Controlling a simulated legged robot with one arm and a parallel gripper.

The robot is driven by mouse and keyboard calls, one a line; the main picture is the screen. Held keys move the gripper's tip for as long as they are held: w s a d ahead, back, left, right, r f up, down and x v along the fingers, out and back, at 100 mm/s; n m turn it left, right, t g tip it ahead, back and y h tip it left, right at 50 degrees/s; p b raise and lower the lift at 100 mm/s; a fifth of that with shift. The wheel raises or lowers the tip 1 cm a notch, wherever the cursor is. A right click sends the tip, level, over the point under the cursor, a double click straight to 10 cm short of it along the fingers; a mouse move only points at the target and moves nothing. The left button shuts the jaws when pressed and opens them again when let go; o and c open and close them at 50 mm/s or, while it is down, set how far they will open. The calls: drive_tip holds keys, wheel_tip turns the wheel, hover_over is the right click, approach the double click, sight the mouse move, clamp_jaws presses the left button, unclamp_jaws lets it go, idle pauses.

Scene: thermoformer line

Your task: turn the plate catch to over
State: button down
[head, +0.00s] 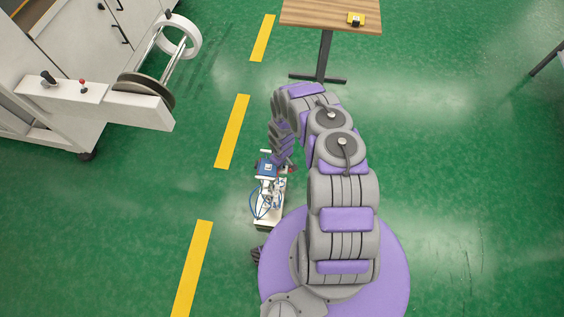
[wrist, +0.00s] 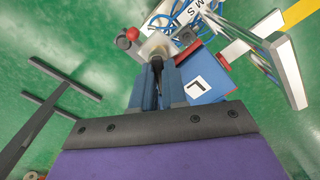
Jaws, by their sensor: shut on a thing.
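In the wrist view, my gripper (wrist: 158,72) is shut on a slim dark lever (wrist: 157,66), which seems to be the plate catch. The lever runs up to a pale block (wrist: 158,45) on a small machine. Beside my fingers, on the right, is a blue block (wrist: 205,78) with a white square marked in black. In the head view, the small white machine (head: 266,213) with blue hoses stands just left of my base, and its blue block (head: 267,168) is below my gripper. My fingertips and the catch cannot be made out there.
A red knob (wrist: 132,34) and a black knob (wrist: 122,43) sit left of the pale block. A pale metal frame (wrist: 291,72) stands at right. A large white machine (head: 100,104) is at left. Green floor around is clear.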

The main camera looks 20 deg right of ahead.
drive_tip(key=n, duration=0.3)
drive_tip(key=shift+a+n, duration=0.15)
drive_tip(key=shift+n, duration=0.25)
drive_tip(key=shift+s+a+n+p, duration=0.15)
drive_tip(key=shift+n+p, duration=0.25)
drive_tip(key=shift+n, duration=1.2)
drive_tip(key=c, duration=1.2)
unclamp_jaws()
drive_tip(key=shift+o, duration=0.2)
wheel_tip(320, 180, up, 17)
drive_tip(key=p, duration=1)
drive_tip(key=shift+r, duration=0.15)
